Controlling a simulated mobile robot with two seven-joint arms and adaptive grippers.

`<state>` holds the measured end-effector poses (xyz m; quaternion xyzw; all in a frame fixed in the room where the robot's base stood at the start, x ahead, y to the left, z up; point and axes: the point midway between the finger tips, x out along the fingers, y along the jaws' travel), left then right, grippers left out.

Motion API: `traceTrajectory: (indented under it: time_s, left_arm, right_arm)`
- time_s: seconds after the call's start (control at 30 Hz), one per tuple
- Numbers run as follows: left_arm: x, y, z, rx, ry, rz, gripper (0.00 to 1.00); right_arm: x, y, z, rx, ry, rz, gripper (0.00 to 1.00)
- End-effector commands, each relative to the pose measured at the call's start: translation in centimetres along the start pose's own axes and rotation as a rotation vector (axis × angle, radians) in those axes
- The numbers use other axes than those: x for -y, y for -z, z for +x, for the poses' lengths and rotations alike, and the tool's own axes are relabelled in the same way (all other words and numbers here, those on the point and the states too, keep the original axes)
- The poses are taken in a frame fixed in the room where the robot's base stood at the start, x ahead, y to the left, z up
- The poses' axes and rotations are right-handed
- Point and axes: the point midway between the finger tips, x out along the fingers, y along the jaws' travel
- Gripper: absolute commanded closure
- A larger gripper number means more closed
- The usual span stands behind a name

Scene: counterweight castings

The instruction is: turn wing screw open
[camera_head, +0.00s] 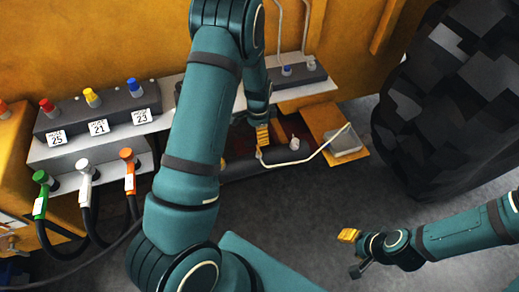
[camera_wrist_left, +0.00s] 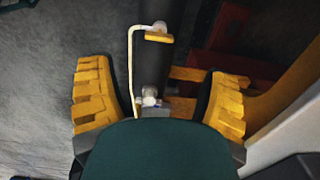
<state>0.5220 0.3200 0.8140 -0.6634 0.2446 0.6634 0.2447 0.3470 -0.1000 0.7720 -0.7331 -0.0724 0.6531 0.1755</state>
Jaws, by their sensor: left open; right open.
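My left gripper (camera_head: 262,138) reaches down to the front of the yellow machine. In the left wrist view its two yellow-padded fingers (camera_wrist_left: 161,98) stand wide apart and hold nothing. Between them is a small pale knob (camera_wrist_left: 149,97), which may be the wing screw; its wings are not clear. A bent white rod (camera_wrist_left: 131,62) runs beside it along a dark cylinder (camera_wrist_left: 152,60). The white rod (camera_head: 308,158) also shows in the head view, near the left fingertips. My right gripper (camera_head: 353,253) is open and empty over the grey floor, away from the machine.
A dark block with labelled red, yellow and blue couplings (camera_head: 97,112) stands on a ledge at the left. Hoses with green, white and orange ends (camera_head: 128,170) hang below. A large dark faceted mass (camera_head: 440,110) stands at the right. The floor in front is clear.

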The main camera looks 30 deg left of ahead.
Motion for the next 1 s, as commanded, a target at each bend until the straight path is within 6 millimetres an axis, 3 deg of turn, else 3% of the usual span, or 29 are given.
traceTrajectory:
  time_s: [0.2,0.5,0.97,1.0]
  left_arm:
    - [-0.1,-0.1,4.8,0.003,-0.002,0.000,0.22]
    - [-0.1,0.0,9.1,0.000,-0.002,0.000,0.22]
    - [0.0,0.0,10.1,-0.001,0.000,0.000,0.22]
    - [0.0,0.0,10.1,-0.001,0.000,0.000,0.32]
  right_arm:
    - [-0.3,-0.3,0.9,0.007,0.001,-0.002,0.53]
    - [-0.6,-0.5,1.6,0.011,0.001,-0.003,0.53]
    - [-0.6,-0.5,1.6,0.009,0.001,-0.003,0.53]
    - [-0.6,-0.5,1.6,0.009,0.001,-0.003,0.53]
